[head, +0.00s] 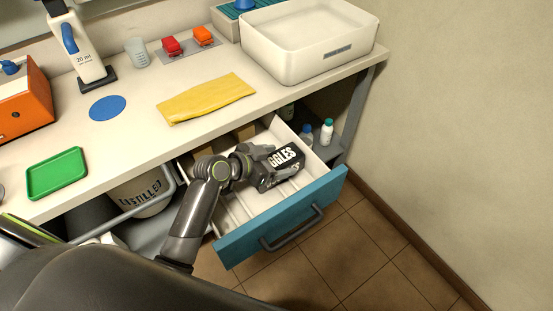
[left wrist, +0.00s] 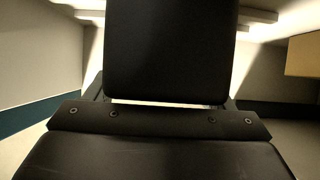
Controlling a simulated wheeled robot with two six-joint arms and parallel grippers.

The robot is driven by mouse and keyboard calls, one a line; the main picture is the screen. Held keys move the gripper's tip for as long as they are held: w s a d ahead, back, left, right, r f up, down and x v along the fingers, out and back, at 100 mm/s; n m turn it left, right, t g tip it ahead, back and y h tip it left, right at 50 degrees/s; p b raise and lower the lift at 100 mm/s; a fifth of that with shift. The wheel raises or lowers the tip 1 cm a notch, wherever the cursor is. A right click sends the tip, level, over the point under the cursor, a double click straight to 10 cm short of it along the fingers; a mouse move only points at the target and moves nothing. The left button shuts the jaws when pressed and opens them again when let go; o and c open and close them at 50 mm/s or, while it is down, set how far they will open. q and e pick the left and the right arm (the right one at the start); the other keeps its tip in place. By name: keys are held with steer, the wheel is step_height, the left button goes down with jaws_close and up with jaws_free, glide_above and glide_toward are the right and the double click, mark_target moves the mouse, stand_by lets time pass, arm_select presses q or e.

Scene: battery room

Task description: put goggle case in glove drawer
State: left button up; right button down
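The goggle case (head: 286,157) is black with white "GOGGLES" lettering. In the head view it is inside the outline of the open glove drawer (head: 283,218), which has a blue front, a grey handle and a pale interior with dividers. My left gripper (head: 268,160) reaches in over the drawer and is at the case. In the left wrist view the case (left wrist: 171,50) fills the space between the fingers, which seem to press its sides. Whether the case touches the drawer floor cannot be told. My right gripper is not in view.
The worktop above holds a yellow cloth (head: 206,98), a green tray (head: 57,173), a blue disc (head: 108,108) and a white basin (head: 309,42). Small bottles (head: 326,132) stand on a shelf behind the drawer. A bucket (head: 143,194) is under the worktop. The tiled floor at right is clear.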

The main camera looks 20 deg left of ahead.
mark_target(277, 160)
arm_select(q)
steer(key=shift+o, duration=0.4)
steer(key=shift+r, duration=0.1)
step_height(277, 160, up, 10)
steer(key=shift+f+p, duration=0.1)
steer(key=shift+p, duration=0.35)
